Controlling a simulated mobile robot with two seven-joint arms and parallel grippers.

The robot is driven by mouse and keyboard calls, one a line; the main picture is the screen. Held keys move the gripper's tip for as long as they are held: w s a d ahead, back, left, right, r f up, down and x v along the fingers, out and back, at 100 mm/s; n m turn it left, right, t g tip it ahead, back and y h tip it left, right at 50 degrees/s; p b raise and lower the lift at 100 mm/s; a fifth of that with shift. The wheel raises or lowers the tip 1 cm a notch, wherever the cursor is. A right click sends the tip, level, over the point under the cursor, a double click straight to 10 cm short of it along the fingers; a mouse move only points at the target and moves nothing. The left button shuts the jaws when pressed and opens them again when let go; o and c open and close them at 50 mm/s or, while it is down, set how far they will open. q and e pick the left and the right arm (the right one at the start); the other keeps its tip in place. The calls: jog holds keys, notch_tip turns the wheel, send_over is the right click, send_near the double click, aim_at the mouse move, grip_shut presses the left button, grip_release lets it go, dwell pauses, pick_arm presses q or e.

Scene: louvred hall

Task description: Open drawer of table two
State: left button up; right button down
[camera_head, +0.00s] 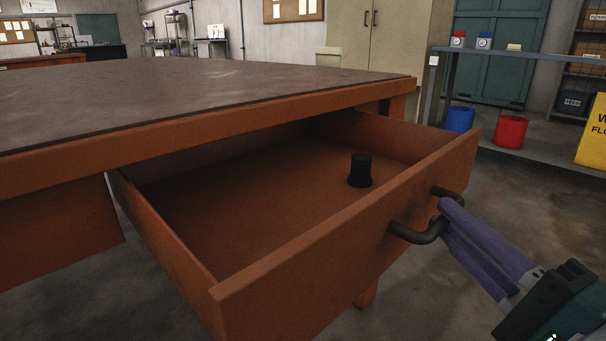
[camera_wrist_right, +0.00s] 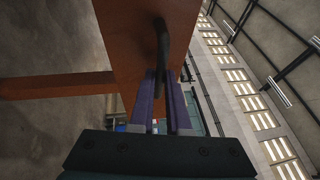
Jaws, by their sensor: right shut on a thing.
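The orange-brown table (camera_head: 220,85) with a dark worn top fills the left and middle of the head view. Its drawer (camera_head: 350,240) is pulled well out, and its inside shows. A small black cylindrical object (camera_head: 360,171) stands in the drawer towards the front right. The drawer front carries a dark curved handle (camera_head: 416,235), which also shows in the right wrist view (camera_wrist_right: 162,45). My right gripper (camera_head: 443,217) has purple fingers and is shut on the handle; its fingers show in the right wrist view (camera_wrist_right: 162,85). My left gripper is not in view.
A grey bench (camera_head: 550,57) with small containers stands at the right back. A red bucket (camera_head: 511,131) and a blue bucket (camera_head: 459,119) are under it. A yellow floor sign (camera_head: 594,135) stands at the right edge. Grey floor right of the drawer is clear.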

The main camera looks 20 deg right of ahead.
jog(key=shift+s+d, duration=0.25)
jog(key=shift+s, duration=0.5)
jog(key=c, duration=0.9)
grip_release()
jog(key=shift+s, duration=0.1)
jog(key=s, duration=0.3)
jog(key=s+f+p, duration=0.1)
jog(key=s, duration=0.2)
jog(key=s+p, duration=0.1)
jog(key=s, duration=0.2)
jog(key=shift+s+a+f, duration=0.25)
jog(key=shift+s+f, duration=0.05)
